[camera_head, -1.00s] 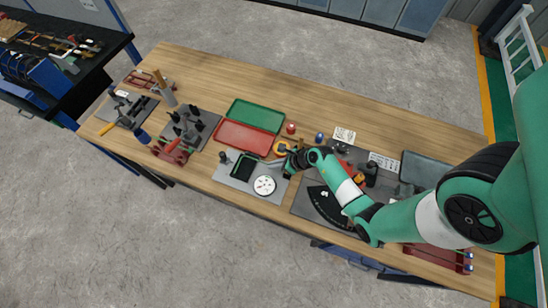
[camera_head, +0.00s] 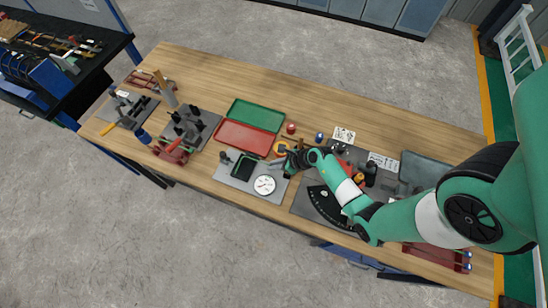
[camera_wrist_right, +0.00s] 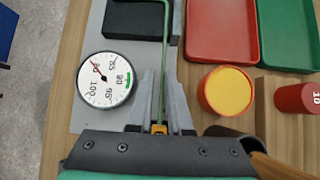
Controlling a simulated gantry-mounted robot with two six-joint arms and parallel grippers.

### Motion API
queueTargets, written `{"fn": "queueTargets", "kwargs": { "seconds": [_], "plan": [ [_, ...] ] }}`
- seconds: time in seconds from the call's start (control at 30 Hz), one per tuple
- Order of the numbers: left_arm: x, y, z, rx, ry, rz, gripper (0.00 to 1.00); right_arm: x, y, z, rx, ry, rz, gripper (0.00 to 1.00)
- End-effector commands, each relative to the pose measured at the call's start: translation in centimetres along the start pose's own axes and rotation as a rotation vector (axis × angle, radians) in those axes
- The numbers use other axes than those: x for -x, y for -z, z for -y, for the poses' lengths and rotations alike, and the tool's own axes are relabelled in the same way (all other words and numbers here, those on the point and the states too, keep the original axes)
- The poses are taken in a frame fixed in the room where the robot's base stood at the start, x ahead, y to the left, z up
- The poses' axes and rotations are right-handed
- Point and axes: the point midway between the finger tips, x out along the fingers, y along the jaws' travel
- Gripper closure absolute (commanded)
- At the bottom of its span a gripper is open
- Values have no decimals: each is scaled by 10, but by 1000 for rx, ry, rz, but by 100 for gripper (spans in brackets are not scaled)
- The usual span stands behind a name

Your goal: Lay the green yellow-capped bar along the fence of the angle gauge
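The green bar (camera_wrist_right: 164,60) with its yellow cap (camera_wrist_right: 159,128) shows in the right wrist view, running away from me and bending left at its far end. My right gripper (camera_wrist_right: 162,85) has its fingers close on both sides of the bar near the capped end and looks shut on it. The angle gauge has a white dial (camera_wrist_right: 104,80), a black block (camera_wrist_right: 136,20) and a grey strip (camera_wrist_right: 177,25) beside the bar; I cannot tell whether bar and strip touch. In the head view, my right gripper (camera_head: 290,164) is over the gauge plate, near the dial (camera_head: 264,185). My left gripper is out of view.
A red tray (camera_head: 244,138) and a green tray (camera_head: 256,115) lie behind the gauge. A yellow-topped red round piece (camera_wrist_right: 227,91) stands close right of the gripper in the wrist view. A black fan-shaped plate (camera_head: 324,204) lies right of the gauge.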

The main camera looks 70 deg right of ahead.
Motion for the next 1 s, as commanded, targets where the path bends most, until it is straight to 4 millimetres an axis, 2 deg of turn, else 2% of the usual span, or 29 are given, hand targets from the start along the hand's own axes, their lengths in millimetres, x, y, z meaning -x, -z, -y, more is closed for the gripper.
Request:
{"fn": "queueTargets", "kwargs": {
  "seconds": [0.47, 0.57, 0.8, 1.0],
  "plan": [
    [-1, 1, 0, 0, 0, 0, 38, 3, 2, 4, 0, 12, -4, 59],
    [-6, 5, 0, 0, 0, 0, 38, 16, 0, 4, -2, 14, -3, 59],
    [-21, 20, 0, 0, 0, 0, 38, 73, -2, 2, -5, 14, 0, 59],
    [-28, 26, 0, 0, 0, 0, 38, 108, -1, -1, -3, 8, 1, 59]
  ]
}}
